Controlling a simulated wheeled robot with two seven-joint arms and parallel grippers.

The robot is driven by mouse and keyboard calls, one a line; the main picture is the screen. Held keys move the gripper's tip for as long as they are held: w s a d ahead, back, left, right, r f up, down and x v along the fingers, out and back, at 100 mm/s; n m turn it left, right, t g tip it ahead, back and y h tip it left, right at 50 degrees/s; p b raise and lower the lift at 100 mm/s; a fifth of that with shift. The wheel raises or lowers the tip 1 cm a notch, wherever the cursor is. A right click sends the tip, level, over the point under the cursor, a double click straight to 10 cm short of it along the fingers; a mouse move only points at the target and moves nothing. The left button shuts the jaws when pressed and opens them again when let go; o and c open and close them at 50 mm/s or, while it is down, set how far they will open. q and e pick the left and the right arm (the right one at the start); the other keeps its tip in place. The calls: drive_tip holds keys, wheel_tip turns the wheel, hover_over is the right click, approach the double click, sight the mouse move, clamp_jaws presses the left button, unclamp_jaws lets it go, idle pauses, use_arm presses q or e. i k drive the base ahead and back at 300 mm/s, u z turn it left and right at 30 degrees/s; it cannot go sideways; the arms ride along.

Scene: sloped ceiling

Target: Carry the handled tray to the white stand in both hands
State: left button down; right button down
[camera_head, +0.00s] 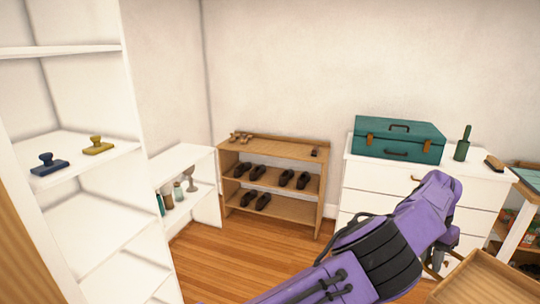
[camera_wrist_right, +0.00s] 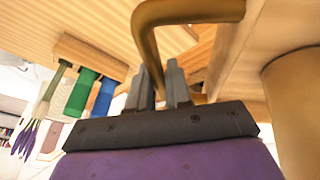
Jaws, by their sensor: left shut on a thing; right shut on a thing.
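The wooden handled tray (camera_head: 492,284) shows in the head view at the bottom right, cut off by the frame. My left gripper (camera_head: 437,262), under my purple arm, is at the tray's left side, shut on its handle; the fingertips are small and partly hidden. In the right wrist view my right gripper (camera_wrist_right: 163,85) is shut on a bent, bronze-coloured handle (camera_wrist_right: 190,12) beside pale wood. The right gripper is outside the head view. Several pieces of white furniture are in view, and I cannot tell which is the white stand.
A white chest of drawers (camera_head: 368,184) bears a green toolbox (camera_head: 400,138). A wooden shoe rack (camera_head: 268,199) stands by the back wall. A low white shelf (camera_head: 183,158) and tall white shelving (camera_head: 100,215) are at left. Open wooden floor (camera_head: 235,265) lies between.

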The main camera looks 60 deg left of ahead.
sight(163, 164)
drive_tip(key=u, duration=1.95)
drive_tip(key=i, duration=4.5)
drive_tip(key=u, duration=2.4)
